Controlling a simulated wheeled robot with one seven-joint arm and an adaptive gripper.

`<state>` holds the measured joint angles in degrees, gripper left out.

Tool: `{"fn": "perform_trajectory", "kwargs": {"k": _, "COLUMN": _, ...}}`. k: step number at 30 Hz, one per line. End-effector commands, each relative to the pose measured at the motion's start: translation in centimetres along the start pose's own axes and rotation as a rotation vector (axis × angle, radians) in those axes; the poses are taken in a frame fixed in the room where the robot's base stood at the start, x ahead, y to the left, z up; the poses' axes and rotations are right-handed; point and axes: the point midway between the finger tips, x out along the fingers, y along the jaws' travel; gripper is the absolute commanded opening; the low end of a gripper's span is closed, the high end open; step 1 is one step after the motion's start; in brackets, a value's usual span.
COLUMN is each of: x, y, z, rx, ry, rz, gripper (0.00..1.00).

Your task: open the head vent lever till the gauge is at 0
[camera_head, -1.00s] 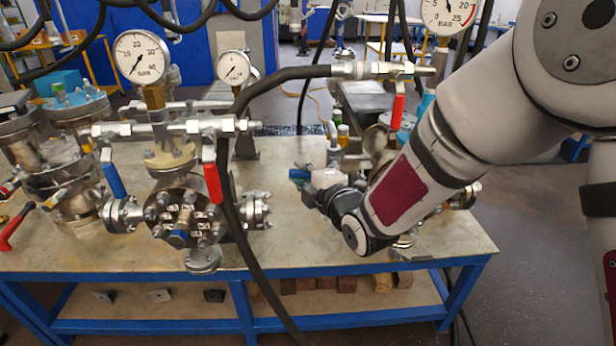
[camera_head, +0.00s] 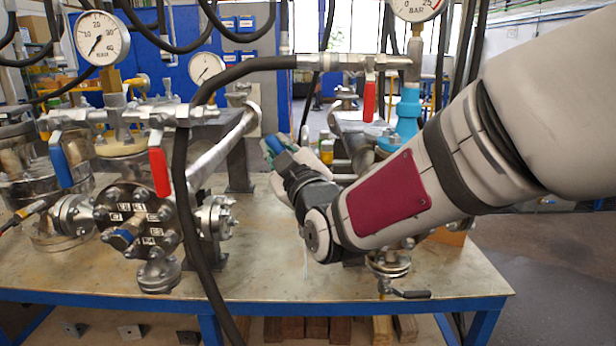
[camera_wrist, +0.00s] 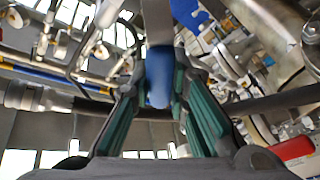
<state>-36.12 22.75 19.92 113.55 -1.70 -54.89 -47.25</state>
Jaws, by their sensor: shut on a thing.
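My gripper (camera_head: 276,152) is in the middle of the head view, left of my wrist and above the bench. In the wrist view its teal-padded fingers (camera_wrist: 160,110) are closed on a blue handle (camera_wrist: 159,78) with a grey stem above it. What the handle joins to is unclear. On the left vessel (camera_head: 135,222), a blue lever (camera_head: 61,160) and a red lever (camera_head: 159,171) hang down. Another red lever (camera_head: 369,99) hangs near the right gauge (camera_head: 418,6), which is cut off. The left gauge (camera_head: 101,38) and small gauge (camera_head: 207,67) show needles, too small to read surely.
A black hose (camera_head: 182,190) arches down in front of the bench (camera_head: 270,283). A slanting metal pipe (camera_head: 222,150) stands left of my gripper. A blue fitting (camera_head: 408,112) rises behind my forearm. Bare bench top lies below the gripper.

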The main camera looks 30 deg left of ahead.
Motion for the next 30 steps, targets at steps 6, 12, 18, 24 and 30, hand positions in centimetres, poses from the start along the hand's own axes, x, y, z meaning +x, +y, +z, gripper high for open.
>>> {"fn": "perform_trajectory", "kwargs": {"k": 6, "x": -0.5, "y": 0.9, "z": 0.7, "rx": 0.168, "ry": 0.034, "rz": 0.069, "gripper": 0.00}}
{"fn": "perform_trajectory", "kwargs": {"k": 12, "x": -0.8, "y": 2.1, "z": 0.9, "rx": 0.322, "ry": 0.067, "rz": 0.133, "gripper": 0.00}}
{"fn": "perform_trajectory", "kwargs": {"k": 18, "x": -1.2, "y": 3.1, "z": 1.2, "rx": 0.459, "ry": 0.096, "rz": 0.189, "gripper": 0.00}}
{"fn": "perform_trajectory", "kwargs": {"k": 24, "x": -1.4, "y": 3.8, "z": 1.4, "rx": 0.563, "ry": 0.117, "rz": 0.231, "gripper": 0.00}}
{"fn": "perform_trajectory", "kwargs": {"k": 30, "x": -1.6, "y": 4.2, "z": 1.6, "rx": 0.631, "ry": 0.129, "rz": 0.257, "gripper": 0.00}}
